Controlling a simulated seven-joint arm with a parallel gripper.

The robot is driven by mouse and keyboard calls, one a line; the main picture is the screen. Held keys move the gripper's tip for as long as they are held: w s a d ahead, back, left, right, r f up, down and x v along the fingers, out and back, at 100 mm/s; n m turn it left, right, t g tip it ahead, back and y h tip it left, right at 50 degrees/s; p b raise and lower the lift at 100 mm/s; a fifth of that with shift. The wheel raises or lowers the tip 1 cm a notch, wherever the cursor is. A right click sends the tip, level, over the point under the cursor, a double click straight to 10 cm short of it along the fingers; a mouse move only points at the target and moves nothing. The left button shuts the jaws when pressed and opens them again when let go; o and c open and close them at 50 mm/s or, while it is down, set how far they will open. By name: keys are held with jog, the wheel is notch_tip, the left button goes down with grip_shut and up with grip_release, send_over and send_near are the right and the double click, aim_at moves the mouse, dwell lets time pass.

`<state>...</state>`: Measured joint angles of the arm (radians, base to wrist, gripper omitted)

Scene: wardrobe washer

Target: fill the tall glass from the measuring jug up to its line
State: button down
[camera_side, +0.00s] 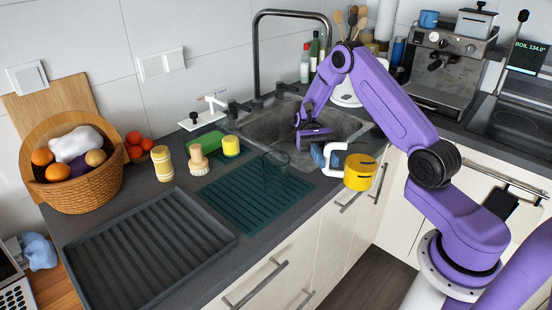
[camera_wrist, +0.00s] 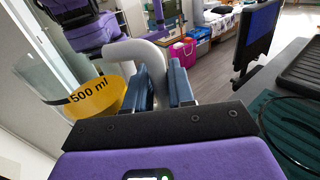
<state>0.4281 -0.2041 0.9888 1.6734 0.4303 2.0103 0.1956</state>
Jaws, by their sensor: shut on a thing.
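My gripper (camera_side: 324,153) has blue fingers shut on the white handle (camera_wrist: 155,62) of the measuring jug. The jug has a yellow band (camera_side: 361,172), marked "500 ml" in the wrist view (camera_wrist: 98,93); its clear body is hard to make out, so its contents and exact tilt cannot be told. It is held up near the counter's front edge, right of the glass. The tall clear glass (camera_side: 277,174) stands upright on the dark green ribbed mat, apart from the jug. Its line and any liquid inside cannot be made out. Part of a clear rim shows in the wrist view (camera_wrist: 268,122).
The green mat (camera_side: 238,207) lies beside a dark ribbed tray (camera_side: 150,255). A sink (camera_side: 265,125) with a tall tap is behind. A fruit basket (camera_side: 85,190) is far left.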

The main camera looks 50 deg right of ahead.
jog(key=w+d+r+m+t+y, duration=0.2)
jog(key=w+r+m+t+y, duration=0.25)
jog(key=w+m+t, duration=0.4)
jog(key=w+d+r+m+t+y, duration=0.3)
jog(key=w+r+m+t, duration=0.3)
jog(key=w+t, duration=0.5)
jog(key=w+a+f+m+t+h, duration=0.1)
jog(key=w+a+f+t, duration=0.1)
jog(key=w+a+f, duration=0.1)
jog(key=shift+w+a, duration=0.1)
jog(key=shift+w, duration=0.05)
